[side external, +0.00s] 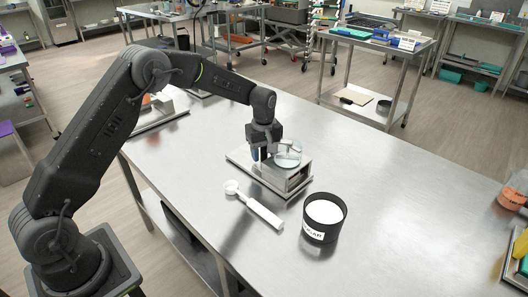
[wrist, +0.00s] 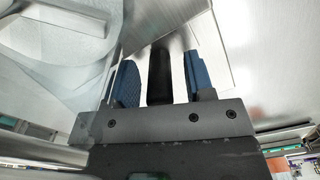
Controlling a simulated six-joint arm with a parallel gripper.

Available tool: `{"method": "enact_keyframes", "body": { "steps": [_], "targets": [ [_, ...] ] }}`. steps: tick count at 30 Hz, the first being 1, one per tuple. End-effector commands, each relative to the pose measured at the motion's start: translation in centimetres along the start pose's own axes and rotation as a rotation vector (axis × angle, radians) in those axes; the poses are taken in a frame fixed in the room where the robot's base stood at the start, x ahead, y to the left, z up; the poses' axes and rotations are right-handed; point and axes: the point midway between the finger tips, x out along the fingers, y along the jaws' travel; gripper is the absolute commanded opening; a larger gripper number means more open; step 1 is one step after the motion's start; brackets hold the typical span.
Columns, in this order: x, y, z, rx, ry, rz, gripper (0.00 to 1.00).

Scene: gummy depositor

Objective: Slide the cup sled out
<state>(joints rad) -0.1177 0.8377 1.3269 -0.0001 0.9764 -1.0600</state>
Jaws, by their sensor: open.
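The gummy depositor is a low metal unit (side external: 299,180) on the steel table, with a clear round hopper (side external: 288,148) on top. My gripper (side external: 258,151) is down at its left side, close beside the hopper. In the wrist view my two blue fingers stand apart, with a dark rounded handle (wrist: 160,72) between them. Gaps show on both sides of the handle, so the fingers look clear of it. The cup sled cannot be made out for certain; I cannot tell whether the handle belongs to it.
A white scoop (side external: 262,212) lies on the table in front of the depositor. A black tub labelled sugar (side external: 323,233), filled with white, stands to its right. An orange-filled jar (side external: 513,194) is at the far right. The table's middle right is clear.

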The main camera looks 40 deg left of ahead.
Motion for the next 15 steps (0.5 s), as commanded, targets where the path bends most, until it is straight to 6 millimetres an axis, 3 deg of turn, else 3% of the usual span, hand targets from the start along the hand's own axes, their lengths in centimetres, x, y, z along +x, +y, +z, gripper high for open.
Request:
{"method": "enact_keyframes", "body": {
  "steps": [6, 15],
  "targets": [
    [0.02, -0.01, 0.0, 0.0, 0.0, 0.0, 0.48],
    [-0.01, -0.01, 0.0, 0.0, 0.0, 0.0, 0.19]
  ]
}}
